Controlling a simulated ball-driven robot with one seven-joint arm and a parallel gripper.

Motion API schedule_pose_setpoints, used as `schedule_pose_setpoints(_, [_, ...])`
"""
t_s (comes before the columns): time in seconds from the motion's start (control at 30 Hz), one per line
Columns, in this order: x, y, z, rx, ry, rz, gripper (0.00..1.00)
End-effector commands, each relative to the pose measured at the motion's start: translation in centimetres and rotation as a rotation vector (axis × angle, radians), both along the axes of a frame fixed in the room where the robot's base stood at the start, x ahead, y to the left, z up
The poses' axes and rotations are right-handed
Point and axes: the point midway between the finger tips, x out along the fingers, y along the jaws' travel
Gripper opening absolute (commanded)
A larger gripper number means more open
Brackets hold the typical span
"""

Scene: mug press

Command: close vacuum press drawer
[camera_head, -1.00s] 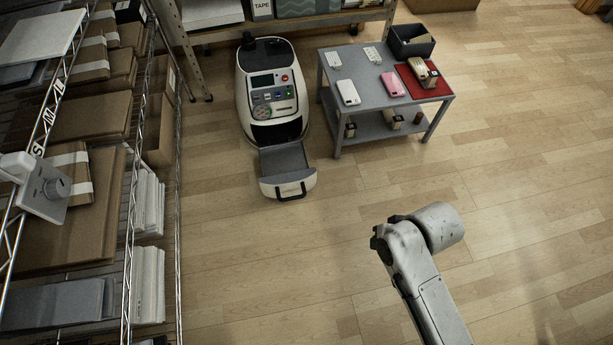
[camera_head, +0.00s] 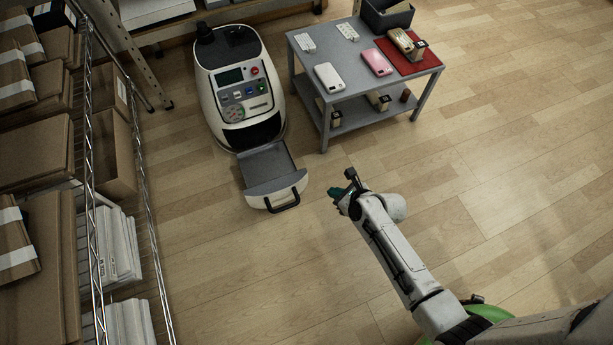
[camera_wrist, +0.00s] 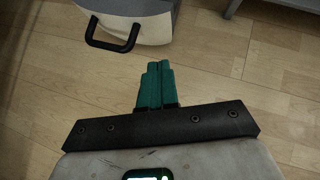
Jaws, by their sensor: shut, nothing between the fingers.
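The vacuum press (camera_head: 240,88) stands on the floor, a white and black machine with a control panel. Its drawer (camera_head: 268,168) is pulled out toward the front, with a white front and a black handle (camera_head: 285,202). My gripper (camera_head: 335,192) is to the right of the drawer front, apart from it. In the wrist view my gripper (camera_wrist: 157,72) shows its green fingers shut together and empty. The drawer front (camera_wrist: 140,12) and its black handle (camera_wrist: 113,45) are ahead at the upper left there, not touched by the fingers.
A grey table (camera_head: 353,100) with phones, a red mat (camera_head: 408,60) and a dark bin (camera_head: 386,14) stands right of the press. A wire shelf (camera_head: 90,190) with cardboard boxes lines the left. The wooden floor in front of the drawer is clear.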

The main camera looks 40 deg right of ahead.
Motion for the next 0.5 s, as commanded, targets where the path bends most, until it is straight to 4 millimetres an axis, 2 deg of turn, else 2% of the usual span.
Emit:
schedule_pose_setpoints(0.17, [0.9, 0.0, -1.3, 0.012, -0.003, -0.016, 0.0])
schedule_pose_setpoints(0.5, [5.4, 0.4, -6.0, 0.011, -0.004, -0.013, 0.0])
